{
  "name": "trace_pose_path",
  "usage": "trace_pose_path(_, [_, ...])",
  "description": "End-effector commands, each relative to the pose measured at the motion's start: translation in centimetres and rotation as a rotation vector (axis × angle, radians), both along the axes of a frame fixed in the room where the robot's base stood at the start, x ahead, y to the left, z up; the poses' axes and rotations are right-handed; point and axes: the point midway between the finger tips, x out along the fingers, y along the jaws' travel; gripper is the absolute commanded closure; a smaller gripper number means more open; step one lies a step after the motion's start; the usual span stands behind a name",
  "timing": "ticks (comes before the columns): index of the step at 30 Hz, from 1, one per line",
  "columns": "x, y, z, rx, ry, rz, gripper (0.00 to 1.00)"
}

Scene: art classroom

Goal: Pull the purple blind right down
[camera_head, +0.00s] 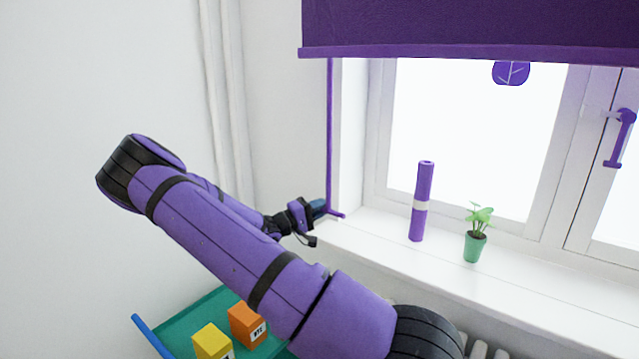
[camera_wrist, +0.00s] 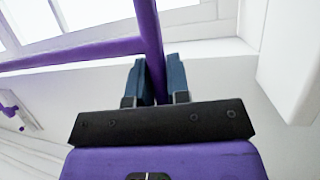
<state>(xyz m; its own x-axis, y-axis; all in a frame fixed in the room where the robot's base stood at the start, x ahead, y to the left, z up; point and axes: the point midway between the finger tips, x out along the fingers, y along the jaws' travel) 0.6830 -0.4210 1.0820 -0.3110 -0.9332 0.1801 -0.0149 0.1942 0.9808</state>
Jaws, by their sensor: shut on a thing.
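The purple blind (camera_head: 470,30) hangs across the top of the window, its straight bottom bar level with the upper panes. A thin purple rod (camera_head: 330,130) hangs down from the blind's left end. My gripper (camera_head: 322,207) is at the lower end of this rod, beside the sill's left end. In the wrist view the rod (camera_wrist: 150,40) runs between the two blue fingers of my gripper (camera_wrist: 155,82), which are shut on it. A purple bar also crosses the wrist view at the left.
A purple tube with a white band (camera_head: 421,200) and a potted plant (camera_head: 475,235) stand on the white sill (camera_head: 510,285). A purple window handle (camera_head: 619,140) is at the right. A teal cart (camera_head: 190,310) with yellow and orange boxes is below my arm.

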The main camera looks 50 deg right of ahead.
Motion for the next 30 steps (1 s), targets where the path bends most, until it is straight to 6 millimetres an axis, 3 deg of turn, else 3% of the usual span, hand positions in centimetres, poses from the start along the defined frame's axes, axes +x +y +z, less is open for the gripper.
trace_pose_path(3, [0.0,0.0,-3.2,0.001,0.005,0.001,1.0])
trace_pose_path(9, [0.0,0.0,-6.4,0.001,0.002,0.001,1.0])
trace_pose_path(15, [0.0,0.0,-7.8,0.001,0.001,0.0,1.0])
trace_pose_path(26, [0.1,0.1,-7.9,0.001,0.0,0.001,1.0])
trace_pose_path(27, [0.1,0.1,-7.9,0.001,0.0,0.001,0.76])
trace_pose_path(30, [0.1,0.1,-7.9,0.001,0.0,0.001,0.58])
